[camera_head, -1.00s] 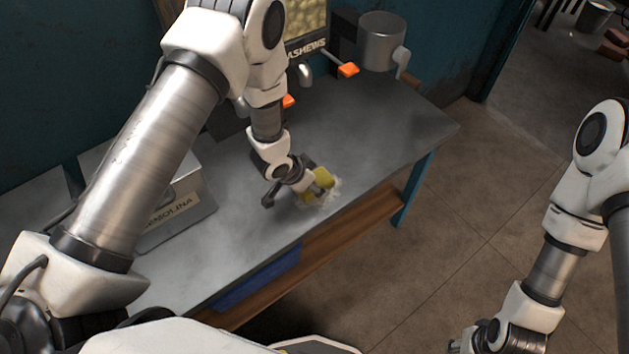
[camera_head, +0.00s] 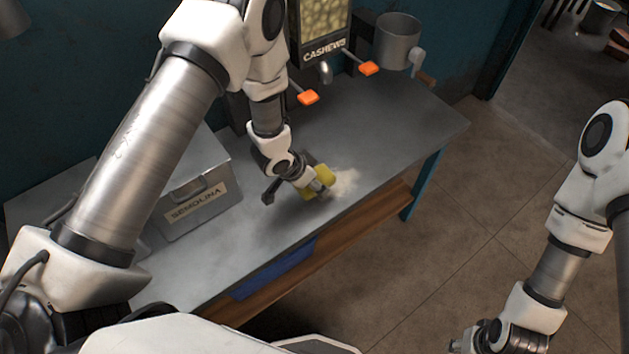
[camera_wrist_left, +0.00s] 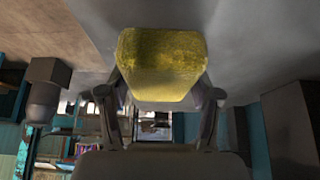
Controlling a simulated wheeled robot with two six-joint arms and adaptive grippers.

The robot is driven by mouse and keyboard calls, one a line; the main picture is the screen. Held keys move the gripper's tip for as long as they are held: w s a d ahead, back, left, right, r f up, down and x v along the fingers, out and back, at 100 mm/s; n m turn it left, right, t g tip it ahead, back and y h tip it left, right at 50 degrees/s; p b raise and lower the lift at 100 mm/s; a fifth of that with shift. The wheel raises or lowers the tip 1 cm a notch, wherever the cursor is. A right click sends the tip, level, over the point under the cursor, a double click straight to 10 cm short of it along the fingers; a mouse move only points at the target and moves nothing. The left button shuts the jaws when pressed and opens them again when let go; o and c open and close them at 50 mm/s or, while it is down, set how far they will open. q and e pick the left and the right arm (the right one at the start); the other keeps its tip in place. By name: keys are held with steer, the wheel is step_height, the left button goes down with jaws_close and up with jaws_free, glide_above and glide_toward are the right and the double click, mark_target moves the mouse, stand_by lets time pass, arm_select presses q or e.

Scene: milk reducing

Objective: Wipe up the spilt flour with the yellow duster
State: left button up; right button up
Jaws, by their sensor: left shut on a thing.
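The yellow duster (camera_head: 323,175) is held in my left gripper (camera_head: 314,184) low over the grey metal table, at the left edge of the spilt flour (camera_head: 346,182). The flour is a pale patch near the table's front edge. In the left wrist view the duster (camera_wrist_left: 162,66) fills the space between the fingers of my left gripper (camera_wrist_left: 160,98), which is shut on it. Whether the duster presses on the tabletop is hard to tell. My right gripper (camera_head: 468,346) is only partly in view at the bottom edge, away from the table, and its jaws are not clear.
A metal box labelled SEMOLINA (camera_head: 195,205) stands on the table (camera_head: 405,130) at left. A CASHEWS dispenser (camera_head: 322,40) with orange levers and a metal canister (camera_head: 397,42) stand at the back. A blue item (camera_head: 275,272) lies on the wooden shelf below. The table's right end is clear.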

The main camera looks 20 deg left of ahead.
arm_select(q)
steer(key=shift+r+p, duration=1.75)
steer(key=shift+r, duration=0.65)
